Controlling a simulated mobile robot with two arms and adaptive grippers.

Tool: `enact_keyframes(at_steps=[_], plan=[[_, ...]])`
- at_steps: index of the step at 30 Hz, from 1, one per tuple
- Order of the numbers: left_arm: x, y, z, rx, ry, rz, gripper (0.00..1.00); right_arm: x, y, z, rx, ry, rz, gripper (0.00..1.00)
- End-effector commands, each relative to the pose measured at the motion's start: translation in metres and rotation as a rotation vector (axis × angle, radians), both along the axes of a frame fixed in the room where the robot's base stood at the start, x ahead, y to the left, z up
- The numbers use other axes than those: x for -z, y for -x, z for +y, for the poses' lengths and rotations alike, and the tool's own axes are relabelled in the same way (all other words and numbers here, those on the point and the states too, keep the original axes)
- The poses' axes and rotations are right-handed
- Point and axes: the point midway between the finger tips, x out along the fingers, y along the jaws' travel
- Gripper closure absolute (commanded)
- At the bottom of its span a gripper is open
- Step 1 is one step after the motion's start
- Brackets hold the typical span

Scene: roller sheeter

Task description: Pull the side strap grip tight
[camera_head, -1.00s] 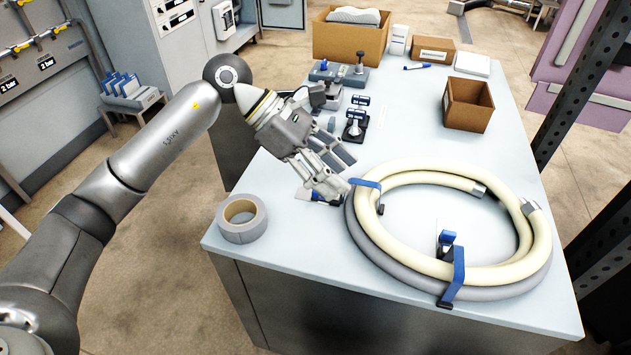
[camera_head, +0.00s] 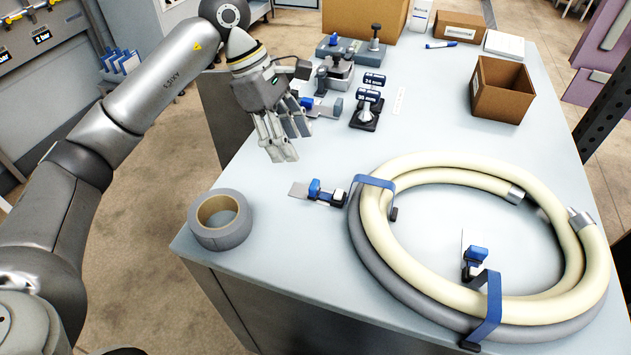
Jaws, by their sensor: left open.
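A coiled cream and grey hose (camera_head: 420,262) lies on the table. Two blue straps go around it. The side strap (camera_head: 373,182) is at the coil's left. Its grip (camera_head: 318,192), a blue and black piece with a metallic tab at the outer end, lies left of the coil on the table. The front strap (camera_head: 488,308) wraps the coil's near side, with a blue buckle (camera_head: 474,258) inside the ring. My left gripper (camera_head: 286,150) is open and empty, above the table, up and left of the grip and apart from it. My right gripper is out of view.
A grey tape roll (camera_head: 220,220) lies at the table's left edge. Behind the gripper are a small metal fixture (camera_head: 335,75) and a black stand with labelled rollers (camera_head: 367,105). An open cardboard box (camera_head: 502,90) stands at the back right. The middle of the table (camera_head: 435,110) is mostly clear.

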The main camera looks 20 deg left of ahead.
Motion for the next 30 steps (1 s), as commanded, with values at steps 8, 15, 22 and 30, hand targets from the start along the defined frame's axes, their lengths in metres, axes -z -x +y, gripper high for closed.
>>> enact_keyframes(at_steps=[8,15,22,30], plan=[[0.025,0.001,-0.007,0.002,0.0,0.003,0.48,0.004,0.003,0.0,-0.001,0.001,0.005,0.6],[0.067,0.002,-0.025,0.001,0.001,0.006,0.48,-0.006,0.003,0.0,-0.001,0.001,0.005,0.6],[0.097,0.002,-0.038,0.001,0.001,0.003,0.48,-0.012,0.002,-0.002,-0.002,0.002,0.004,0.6],[0.108,0.001,-0.042,0.001,0.001,0.0,0.48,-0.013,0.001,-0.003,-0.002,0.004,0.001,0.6]])
